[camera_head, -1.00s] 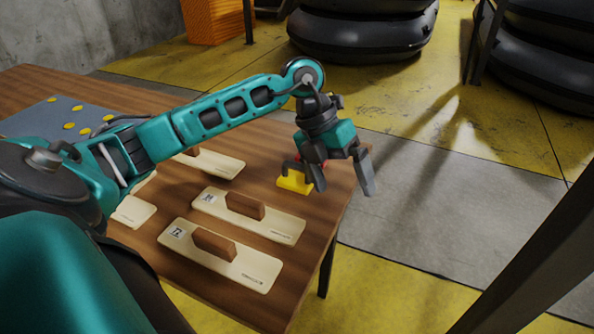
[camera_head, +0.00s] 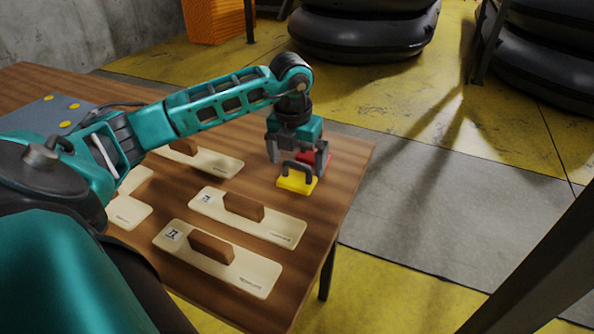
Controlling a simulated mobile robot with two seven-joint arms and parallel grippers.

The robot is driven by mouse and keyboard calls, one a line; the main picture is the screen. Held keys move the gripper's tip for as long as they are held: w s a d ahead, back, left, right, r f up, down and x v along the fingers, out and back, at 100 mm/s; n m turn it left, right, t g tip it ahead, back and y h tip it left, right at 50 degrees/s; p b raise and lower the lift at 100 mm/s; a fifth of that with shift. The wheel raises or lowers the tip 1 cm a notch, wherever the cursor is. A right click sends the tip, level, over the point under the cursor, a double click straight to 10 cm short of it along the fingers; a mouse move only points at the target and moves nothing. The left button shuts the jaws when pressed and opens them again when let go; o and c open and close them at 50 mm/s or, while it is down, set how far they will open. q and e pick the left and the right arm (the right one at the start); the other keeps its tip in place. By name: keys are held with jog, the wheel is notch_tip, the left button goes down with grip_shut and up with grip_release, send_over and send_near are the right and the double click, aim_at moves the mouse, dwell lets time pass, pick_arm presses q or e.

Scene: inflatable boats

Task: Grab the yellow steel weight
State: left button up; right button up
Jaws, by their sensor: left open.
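The yellow steel weight (camera_head: 296,184) sits on the wooden table near its right edge, with a dark arched handle on top. My left gripper (camera_head: 297,166) is open and points down just behind and above the weight. Its fingers lie to either side of the handle as seen from here; I cannot tell whether they touch it. A red weight (camera_head: 323,158) stands right behind, partly hidden by the gripper. My right gripper does not show.
Several pale boards with brown wooden handles, such as the nearest one (camera_head: 255,274), lie on the table (camera_head: 345,182) left of and in front of the weight. A blue-grey panel with yellow discs (camera_head: 40,112) lies at the far left. Black inflatable boats (camera_head: 365,40) are stacked beyond.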

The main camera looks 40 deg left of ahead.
aim_at(297, 178)
pick_arm(q)
jog(key=f, duration=0.4)
jog(key=shift+w+a+f, duration=0.15)
jog(key=shift+w+a, duration=0.1)
jog(key=shift+w, duration=0.1)
jog(key=c, duration=1.4)
